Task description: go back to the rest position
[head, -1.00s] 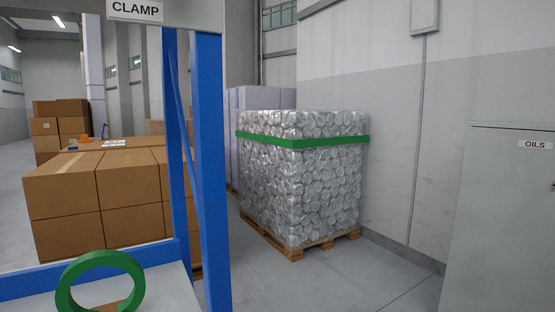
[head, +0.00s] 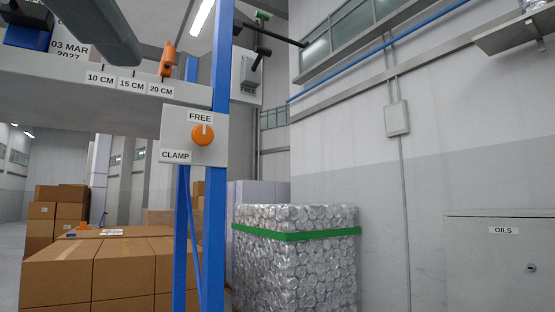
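My gripper is not visible in the head view. A dark grey rounded bar (head: 98,28) crosses the upper left; I cannot tell whether it is part of my arm. A white panel (head: 180,132) on the blue upright carries an orange knob (head: 203,135). The knob's white mark points up toward the FREE label, and the CLAMP label is at lower left. A grey beam (head: 100,110) with 10, 15 and 20 CM labels runs left from the post, with an orange pointer (head: 168,58) above it.
A blue post (head: 220,60) stands left of centre. Cardboard boxes (head: 90,270) are behind at lower left. A wrapped pallet load with a green band (head: 296,235) stands in the middle. A grey OILS cabinet (head: 500,265) is at right against the wall.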

